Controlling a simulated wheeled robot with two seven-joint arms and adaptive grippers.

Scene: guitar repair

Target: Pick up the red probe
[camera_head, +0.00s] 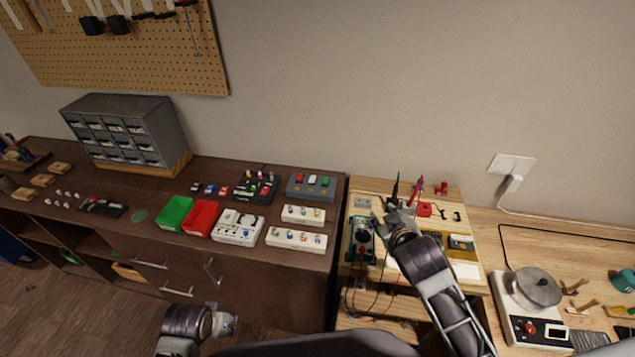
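A slim red probe (419,188), with some blue on it, stands tilted at the back of the small wooden bench. A dark probe (395,190) stands to its left. A teal-edged multimeter (361,241) lies at the left of the bench, with red and black leads hanging below. My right gripper (393,221) is over the bench, in front of the probes and beside the meter. Its fingers are small and partly hidden by my arm, and I see no clear hold on the red probe. My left gripper (229,323) is low in front of the dark cabinet, away from the bench.
The dark cabinet (165,207) at left carries green and red bins (202,217) and parts trays. A scale-like device (535,310) stands on the right-hand table. The wall is close behind the bench.

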